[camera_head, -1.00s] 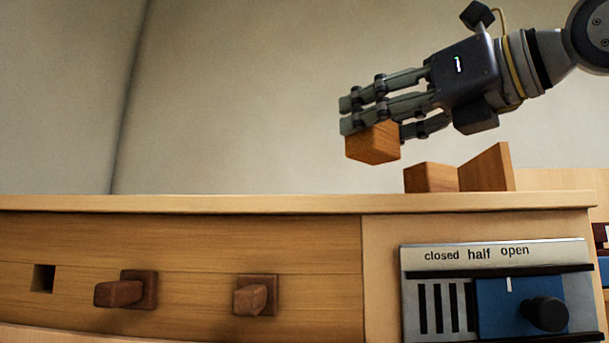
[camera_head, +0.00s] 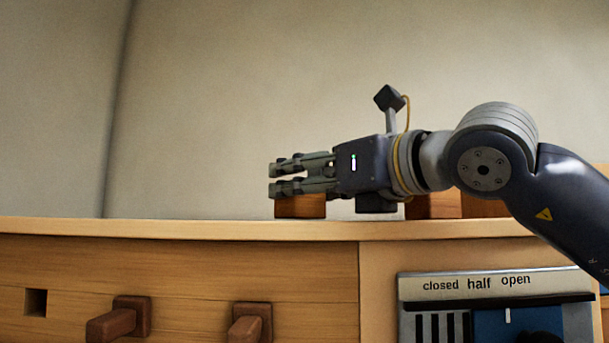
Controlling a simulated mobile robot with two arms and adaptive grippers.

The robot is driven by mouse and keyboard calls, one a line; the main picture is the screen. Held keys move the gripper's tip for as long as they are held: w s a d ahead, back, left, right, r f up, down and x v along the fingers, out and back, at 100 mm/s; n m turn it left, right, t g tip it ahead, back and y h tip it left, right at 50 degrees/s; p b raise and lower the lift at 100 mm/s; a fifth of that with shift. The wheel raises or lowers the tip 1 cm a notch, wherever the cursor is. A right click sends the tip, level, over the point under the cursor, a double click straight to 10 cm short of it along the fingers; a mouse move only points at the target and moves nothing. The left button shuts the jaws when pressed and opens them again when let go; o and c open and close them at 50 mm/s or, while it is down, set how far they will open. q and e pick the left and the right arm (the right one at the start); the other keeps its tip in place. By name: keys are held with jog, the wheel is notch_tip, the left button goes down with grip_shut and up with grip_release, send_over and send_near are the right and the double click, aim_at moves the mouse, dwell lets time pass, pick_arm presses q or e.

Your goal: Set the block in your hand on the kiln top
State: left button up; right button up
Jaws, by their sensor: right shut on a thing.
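My right gripper (camera_head: 272,179) comes in from the right, just above the kiln top (camera_head: 200,228), and is shut on an orange-brown wooden block (camera_head: 300,207). The block's lower part shows below the fingers, level with the kiln top's front edge. I cannot tell whether the block touches the surface, as that edge hides its base. My left gripper is not in view.
Another wooden block (camera_head: 434,205) stands on the top to the right, partly behind my right arm. Below, the kiln front has two wooden pegs (camera_head: 250,322), a square hole (camera_head: 36,302) and a slider panel marked closed, half, open (camera_head: 480,284). The top's left stretch looks clear.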

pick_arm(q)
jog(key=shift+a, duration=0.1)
pick_arm(e)
jog(key=shift+s+a, duration=0.1)
jog(key=shift+a, duration=0.05)
jog(key=shift+f+b, duration=0.25)
jog(key=shift+b, duration=0.05)
jog(key=o, duration=1.1)
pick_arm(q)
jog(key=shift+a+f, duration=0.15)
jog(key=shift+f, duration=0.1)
pick_arm(e)
jog(key=shift+r+p, duration=0.3)
jog(key=b+v, duration=0.2)
jog(key=v, duration=0.1)
jog(key=shift+s+f, duration=0.1)
jog(key=shift+f, duration=0.3)
jog(key=b+v, duration=0.1)
jog(key=v, duration=0.1)
jog(key=b+v, duration=0.1)
jog(key=v, duration=0.2)
jog(key=b+v, duration=0.1)
jog(key=v, duration=0.2)
jog(key=shift+r+b, duration=0.3)
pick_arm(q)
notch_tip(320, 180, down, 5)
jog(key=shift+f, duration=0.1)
pick_arm(e)
jog(key=shift+s+d, duration=0.3)
jog(key=shift+d, duration=0.05)
